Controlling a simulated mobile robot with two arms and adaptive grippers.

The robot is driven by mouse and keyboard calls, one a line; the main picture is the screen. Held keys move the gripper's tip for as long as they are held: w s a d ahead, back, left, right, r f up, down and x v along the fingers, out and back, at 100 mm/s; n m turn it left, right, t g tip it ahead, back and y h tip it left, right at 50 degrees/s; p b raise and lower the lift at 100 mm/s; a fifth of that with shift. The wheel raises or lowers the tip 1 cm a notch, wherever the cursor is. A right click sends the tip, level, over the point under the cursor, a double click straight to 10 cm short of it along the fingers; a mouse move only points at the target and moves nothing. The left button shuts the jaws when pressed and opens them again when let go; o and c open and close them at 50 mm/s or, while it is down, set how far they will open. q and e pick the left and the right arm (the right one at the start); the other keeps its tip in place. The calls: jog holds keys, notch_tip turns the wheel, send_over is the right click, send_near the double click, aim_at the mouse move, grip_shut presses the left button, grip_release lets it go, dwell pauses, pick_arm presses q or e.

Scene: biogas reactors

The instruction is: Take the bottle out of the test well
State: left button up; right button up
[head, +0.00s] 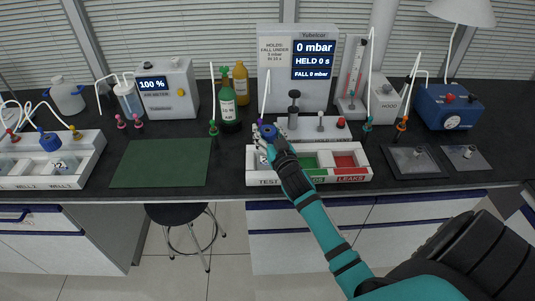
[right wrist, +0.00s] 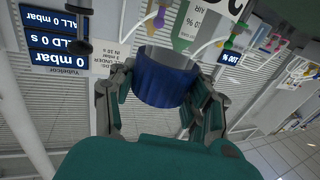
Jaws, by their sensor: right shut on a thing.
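My right gripper (head: 272,136) is shut on the bottle's blue cap (right wrist: 163,84) over the test section at the left end of the white tray (head: 335,182). My left gripper is not in view.
The tray also has a green section (head: 309,161) and a red section (head: 345,161) marked LEAKS. A green bottle (head: 228,106) and a display panel (head: 313,60) reading 0 mbar stand behind. A green mat (head: 160,163) lies bare on the left.

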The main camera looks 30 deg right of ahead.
grip_shut()
jog(key=shift+r, duration=0.1)
